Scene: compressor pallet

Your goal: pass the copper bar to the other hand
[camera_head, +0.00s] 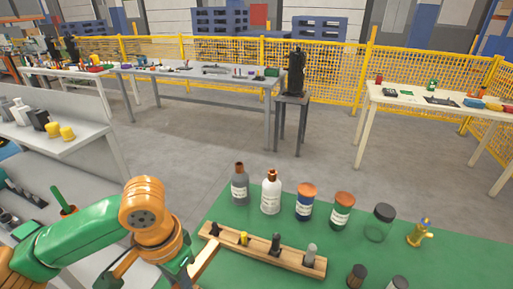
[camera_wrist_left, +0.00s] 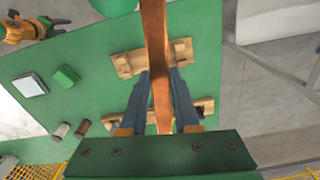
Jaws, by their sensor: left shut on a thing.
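The copper bar (camera_wrist_left: 157,60) runs lengthwise down the middle of the left wrist view, its upper end cut off by the picture edge. My left gripper (camera_wrist_left: 161,78) is shut on it, with one dark finger on each side. In the head view my left gripper (camera_head: 190,268) is low at the left of the green table, and its fingers are mostly hidden; I cannot make out the bar clearly there. An orange part that looks like my right arm shows at the top left of the left wrist view; the jaws of my right gripper (camera_wrist_left: 54,25) are too small to read.
A wooden rack (camera_head: 285,258) with several small pieces stands on the green table (camera_head: 345,265). Behind it are bottles and jars (camera_head: 304,202) and a brass fitting (camera_head: 419,234). In the wrist view a wooden block (camera_wrist_left: 126,64) and a green box (camera_wrist_left: 65,77) lie below.

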